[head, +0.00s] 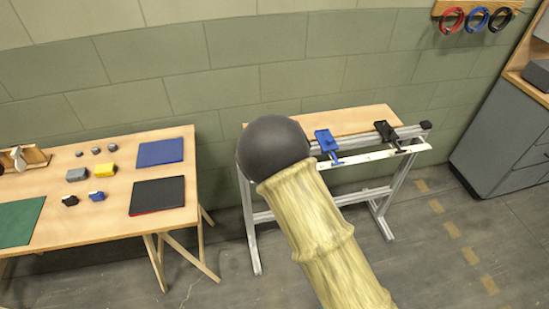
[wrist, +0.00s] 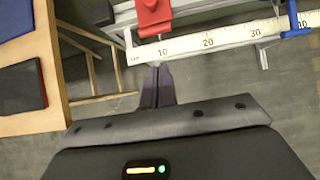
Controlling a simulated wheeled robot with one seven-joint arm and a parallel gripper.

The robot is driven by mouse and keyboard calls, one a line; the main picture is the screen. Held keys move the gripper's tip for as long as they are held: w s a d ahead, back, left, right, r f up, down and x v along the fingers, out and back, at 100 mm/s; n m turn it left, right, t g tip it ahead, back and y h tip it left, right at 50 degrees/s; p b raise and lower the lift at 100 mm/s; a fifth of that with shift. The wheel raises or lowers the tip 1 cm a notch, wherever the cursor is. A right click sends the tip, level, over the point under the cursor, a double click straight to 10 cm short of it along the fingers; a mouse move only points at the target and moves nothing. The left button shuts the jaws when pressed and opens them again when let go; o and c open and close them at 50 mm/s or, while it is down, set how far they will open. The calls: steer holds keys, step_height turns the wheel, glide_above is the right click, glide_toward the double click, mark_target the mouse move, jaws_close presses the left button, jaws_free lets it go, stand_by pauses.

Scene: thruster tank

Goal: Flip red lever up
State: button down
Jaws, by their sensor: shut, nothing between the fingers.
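The red lever (wrist: 154,16) shows at the top of the wrist view, on the rail with a white scale strip (wrist: 205,40). Its stem reaches down to the strip near the 10 mark. My gripper (wrist: 157,70) is shut and empty, with its fingertips just below the strip's edge and under the red lever in the picture. I cannot tell whether they touch anything. In the head view my own arm hides the red lever and the gripper.
A blue lever (head: 326,142) and a black lever (head: 387,133) sit on the same rail to the right. A wooden table (head: 113,226) with mats and small blocks stands at left. A grey cabinet (head: 500,130) stands at right. Floor in front of the rail's stand is clear.

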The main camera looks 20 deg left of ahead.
step_height(320, 180, up, 9)
steer(key=s+p, duration=0.1)
steer(key=shift+d+f, duration=0.2)
steer(key=shift+d, duration=0.15)
steer(key=s+d+r+m+h, duration=0.2)
steer(key=d+r+m, duration=0.1)
steer(key=d+m, duration=0.85)
steer(key=s+d+r+m+h, duration=0.1)
steer(key=d+r+m+h, duration=0.15)
steer(key=d+m, duration=0.9)
steer(key=s+d+r+m+g, duration=0.1)
steer(key=s+d+m, duration=0.5)
steer(key=s+m, duration=0.2)
steer(key=s+d+r+m+g, duration=0.1)
steer(key=s+d+m+g, duration=0.1)
steer(key=s+d+m, duration=0.4)
steer(key=s+m, duration=0.3)
steer(key=m, duration=0.2)
steer(key=shift+s+d+m+g, duration=0.2)
steer(key=shift+d+m+g, duration=0.1)
steer(key=shift+d, duration=0.1)
